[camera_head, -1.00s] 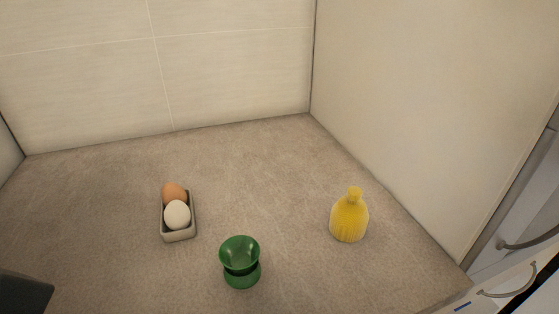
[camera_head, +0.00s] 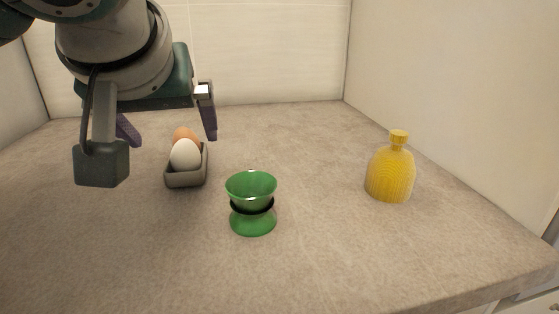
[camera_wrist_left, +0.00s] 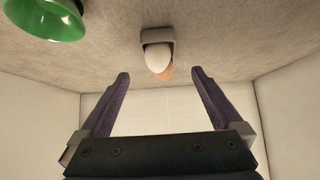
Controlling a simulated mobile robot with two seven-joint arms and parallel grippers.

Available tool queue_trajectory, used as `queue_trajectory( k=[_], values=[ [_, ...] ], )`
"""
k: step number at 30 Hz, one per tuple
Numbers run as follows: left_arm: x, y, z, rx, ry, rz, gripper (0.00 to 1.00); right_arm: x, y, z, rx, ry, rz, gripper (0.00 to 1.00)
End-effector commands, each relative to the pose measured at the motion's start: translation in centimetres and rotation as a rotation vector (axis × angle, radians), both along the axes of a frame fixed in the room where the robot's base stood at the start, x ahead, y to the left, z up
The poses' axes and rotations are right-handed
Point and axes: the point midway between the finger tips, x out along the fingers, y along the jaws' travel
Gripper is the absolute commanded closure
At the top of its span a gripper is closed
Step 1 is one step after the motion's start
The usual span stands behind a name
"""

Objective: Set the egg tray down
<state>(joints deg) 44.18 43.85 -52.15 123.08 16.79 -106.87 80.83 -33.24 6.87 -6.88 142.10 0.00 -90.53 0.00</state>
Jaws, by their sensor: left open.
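The egg tray (camera_head: 187,180) is a small grey-brown tray resting on the counter, left of the middle in the head view. It holds a white egg (camera_head: 185,155) in front and a brown egg (camera_head: 184,134) behind. The tray also shows in the left wrist view (camera_wrist_left: 157,35), upside down in the picture. My left gripper (camera_head: 172,140) is open and empty, with purple fingers apart, above and around the far side of the tray; I cannot tell whether it touches. In the left wrist view my fingers (camera_wrist_left: 160,75) are spread with nothing between them. My right gripper is out of view.
A green double-ended cup (camera_head: 252,203) stands right of and nearer than the tray. A yellow ribbed bottle (camera_head: 391,170) stands farther right. Walls close the counter (camera_head: 310,260) behind and at the sides. The counter between cup and bottle is clear.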

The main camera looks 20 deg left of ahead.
Motion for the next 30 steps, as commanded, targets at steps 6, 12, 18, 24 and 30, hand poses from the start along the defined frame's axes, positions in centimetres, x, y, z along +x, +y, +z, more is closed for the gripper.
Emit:
queue_trajectory(
  k=[6,12,18,24,30],
  values=[
    [1.8,1.2,-2.3,0.0,0.001,0.002,0.0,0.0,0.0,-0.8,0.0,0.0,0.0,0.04],
    [3.0,2.0,-4.0,0.001,0.002,0.001,0.0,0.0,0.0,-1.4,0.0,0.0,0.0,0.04],
    [4.7,3.0,-6.1,0.0,0.001,-0.001,0.0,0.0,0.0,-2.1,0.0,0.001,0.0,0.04],
    [5.1,3.1,-6.4,-0.002,0.0,-0.004,0.0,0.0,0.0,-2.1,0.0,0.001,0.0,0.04],
    [5.0,3.1,-6.4,-0.002,0.0,-0.004,0.11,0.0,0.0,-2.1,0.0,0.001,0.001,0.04]
  ],
)
